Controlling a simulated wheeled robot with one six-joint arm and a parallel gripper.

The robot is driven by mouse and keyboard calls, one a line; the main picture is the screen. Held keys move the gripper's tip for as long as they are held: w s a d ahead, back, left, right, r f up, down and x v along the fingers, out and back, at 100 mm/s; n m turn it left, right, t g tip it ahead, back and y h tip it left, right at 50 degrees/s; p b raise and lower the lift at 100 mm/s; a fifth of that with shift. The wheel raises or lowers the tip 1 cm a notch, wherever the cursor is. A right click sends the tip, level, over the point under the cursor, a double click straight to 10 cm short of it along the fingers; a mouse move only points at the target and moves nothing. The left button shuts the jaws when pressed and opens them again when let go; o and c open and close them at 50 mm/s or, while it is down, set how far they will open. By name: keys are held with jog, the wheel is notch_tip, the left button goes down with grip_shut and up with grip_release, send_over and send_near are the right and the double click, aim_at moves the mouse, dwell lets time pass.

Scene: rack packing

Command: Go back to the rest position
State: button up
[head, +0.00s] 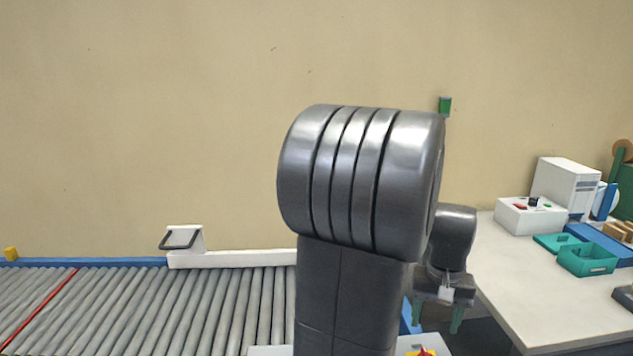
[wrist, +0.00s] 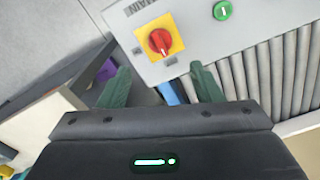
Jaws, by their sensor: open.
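My gripper (head: 437,312) hangs behind my grey arm in the head view, in the gap between the roller conveyor and the white table, with its green fingers pointing down. In the wrist view my gripper (wrist: 160,88) shows its two green fingers spread apart with nothing between them. Beyond the fingers is a grey panel (wrist: 195,22) with a red rotary switch (wrist: 160,41) on a yellow plate and a green button (wrist: 222,10). My arm hides part of the scene in the head view.
The roller conveyor (head: 150,310) fills the left, with a white bracket (head: 185,238) at its back edge. The white table (head: 540,310) at the right carries a control box (head: 530,216), a white machine (head: 566,185) and a teal bin (head: 587,260). The wall behind is mostly bare.

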aim_at(428, 355)
notch_tip(428, 355, down, 10)
jog(key=shift+r+b, duration=0.15)
jog(key=shift+b, duration=0.2)
jog(key=shift+f, duration=0.3)
jog(key=m, duration=0.5)
jog(key=shift+r+b, duration=0.1)
jog(key=shift+b, duration=0.2)
jog(key=m, duration=0.4)
jog(key=m+b, duration=0.1)
jog(key=m, duration=0.4)
jog(key=shift+m, duration=0.4)
jog(key=shift+m+b, duration=0.5)
jog(key=shift+m, duration=1.1)
jog(key=shift+s, duration=0.1)
